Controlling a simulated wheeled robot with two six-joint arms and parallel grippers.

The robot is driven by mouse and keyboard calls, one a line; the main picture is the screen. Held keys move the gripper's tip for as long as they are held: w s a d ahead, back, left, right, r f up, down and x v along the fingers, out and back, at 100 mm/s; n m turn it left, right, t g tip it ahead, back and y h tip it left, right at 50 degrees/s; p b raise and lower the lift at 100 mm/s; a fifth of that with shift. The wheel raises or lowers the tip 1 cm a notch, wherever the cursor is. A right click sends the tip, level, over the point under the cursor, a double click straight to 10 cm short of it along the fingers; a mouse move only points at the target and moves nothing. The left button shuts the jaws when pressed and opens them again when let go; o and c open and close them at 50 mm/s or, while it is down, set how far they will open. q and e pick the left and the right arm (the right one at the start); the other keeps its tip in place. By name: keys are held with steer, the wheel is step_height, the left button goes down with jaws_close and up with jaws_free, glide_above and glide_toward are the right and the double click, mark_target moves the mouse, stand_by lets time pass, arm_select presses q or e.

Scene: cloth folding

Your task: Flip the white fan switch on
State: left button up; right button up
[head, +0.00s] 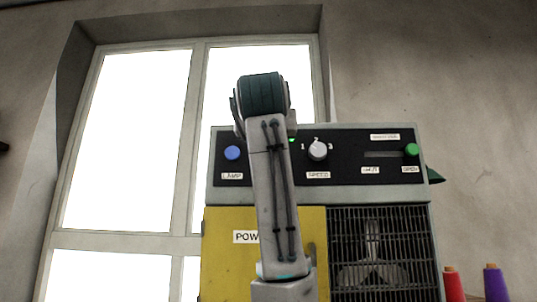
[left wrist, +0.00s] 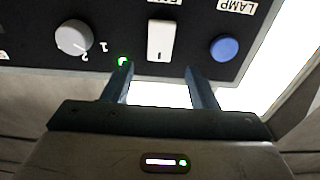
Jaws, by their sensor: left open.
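The white fan switch (head: 318,149) is not what the round knob in the head view is; the switch itself is hidden there behind my left arm. In the left wrist view, the white rocker switch (left wrist: 160,40) sits on the black panel, with a partly cut-off label beside it. A small green light (left wrist: 123,61) glows near it. My left gripper (left wrist: 158,67) is open and empty, its two fingers spread on either side of the switch's line. I cannot tell whether a finger touches the panel. My right gripper is not in view.
A blue lamp button (left wrist: 225,47) and a grey speed knob (left wrist: 73,37) flank the switch. The head view shows a yellow power cover (head: 225,270), a fan grille (head: 405,235), a green button (head: 411,150), and red (head: 453,285) and purple (head: 495,284) spools at right.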

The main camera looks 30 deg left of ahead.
arm_select(q)
steer(key=b+v, duration=0.2)
steer(key=v, duration=0.3)
steer(key=shift+s+d, duration=0.15)
steer(key=shift+s, duration=0.05)
stand_by(0.4)
